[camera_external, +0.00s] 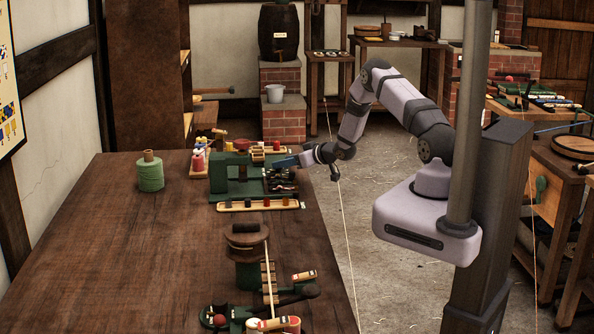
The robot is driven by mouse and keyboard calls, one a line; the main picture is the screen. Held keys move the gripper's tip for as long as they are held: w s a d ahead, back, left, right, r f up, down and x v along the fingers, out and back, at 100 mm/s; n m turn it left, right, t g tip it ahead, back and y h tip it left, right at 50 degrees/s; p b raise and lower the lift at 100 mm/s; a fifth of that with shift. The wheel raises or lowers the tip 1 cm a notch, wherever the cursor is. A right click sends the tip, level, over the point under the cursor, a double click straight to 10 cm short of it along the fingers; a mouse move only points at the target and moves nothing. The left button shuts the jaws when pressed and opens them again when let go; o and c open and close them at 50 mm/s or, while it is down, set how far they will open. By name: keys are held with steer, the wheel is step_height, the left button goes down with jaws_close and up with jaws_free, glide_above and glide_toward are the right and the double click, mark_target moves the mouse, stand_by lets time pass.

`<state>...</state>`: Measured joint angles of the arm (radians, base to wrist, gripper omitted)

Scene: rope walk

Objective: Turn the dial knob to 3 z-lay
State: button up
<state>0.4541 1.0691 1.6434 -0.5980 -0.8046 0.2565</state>
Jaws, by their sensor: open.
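My gripper (282,163) is at the far right part of the workbench (165,240), pointing left at a green machine (222,172) with dark metal parts. Its jaws are open, and I see nothing held between them. The gripper is small here, and I cannot tell whether it touches the machine. No dial knob or z-lay marking can be made out for certain at this size; the knob may be on the green machine, partly behind my gripper.
A tray of coloured pegs (236,206) lies before the machine. A wooden-topped post (246,240) and a green fixture with a red ball (219,320) stand nearer. The bench's left side is clear.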

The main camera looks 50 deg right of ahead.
steer(key=shift+x, duration=1.1)
steer(key=shift+c, duration=0.3)
steer(key=c, duration=1)
